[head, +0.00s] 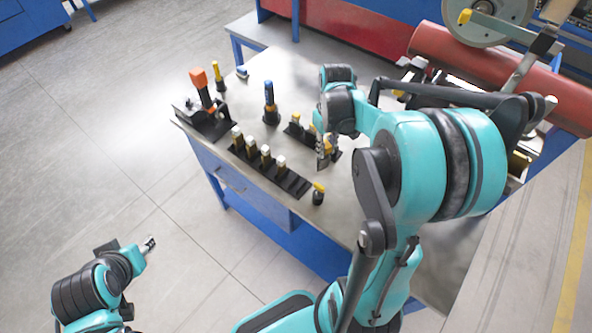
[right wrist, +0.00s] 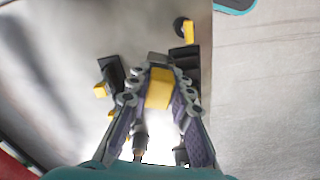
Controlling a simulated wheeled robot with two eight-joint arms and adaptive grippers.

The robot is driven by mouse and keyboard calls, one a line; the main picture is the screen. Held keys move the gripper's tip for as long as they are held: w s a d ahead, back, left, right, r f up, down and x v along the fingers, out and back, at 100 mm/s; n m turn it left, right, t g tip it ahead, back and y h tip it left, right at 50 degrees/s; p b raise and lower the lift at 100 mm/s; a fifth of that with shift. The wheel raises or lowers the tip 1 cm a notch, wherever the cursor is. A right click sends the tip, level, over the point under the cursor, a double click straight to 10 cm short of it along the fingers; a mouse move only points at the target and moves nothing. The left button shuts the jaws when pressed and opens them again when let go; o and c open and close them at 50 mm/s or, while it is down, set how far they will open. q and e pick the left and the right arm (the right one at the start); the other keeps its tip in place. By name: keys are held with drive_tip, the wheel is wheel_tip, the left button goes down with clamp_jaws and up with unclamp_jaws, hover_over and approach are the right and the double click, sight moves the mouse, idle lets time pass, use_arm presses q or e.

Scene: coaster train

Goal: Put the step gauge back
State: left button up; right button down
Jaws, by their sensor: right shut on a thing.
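My right gripper (head: 323,148) is over the right end of the small black rack (head: 295,131) on the metal table. In the right wrist view, its fingers (right wrist: 160,95) are shut on a yellow-ended piece (right wrist: 158,88), which appears to be the step gauge. Its lower part is hidden by the fingers. I cannot tell whether it touches the rack. Dark rack parts show on both sides of the fingers. My left gripper (head: 149,244) is over the floor at lower left, away from the table; its finger gap is too small to tell.
A long black rack (head: 290,182) holds several pale-topped blocks. A small yellow-topped bottle (head: 318,194) stands near the table edge. A blue-topped tool (head: 270,102) and an orange-topped tool on a black stand (head: 202,90) are farther left. A red cylinder (head: 480,68) lies behind.

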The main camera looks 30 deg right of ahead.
drive_tip(key=w+a+f+b, duration=0.2)
drive_tip(key=w+a+f, duration=0.1)
drive_tip(key=a+f, duration=0.4)
drive_tip(key=shift+a+f, duration=0.2)
drive_tip(key=shift+f, duration=0.65)
drive_tip(key=shift+f, duration=0.25)
drive_tip(key=c, duration=1.4)
unclamp_jaws()
drive_tip(key=shift+o, duration=0.2)
drive_tip(key=shift+r, duration=0.1)
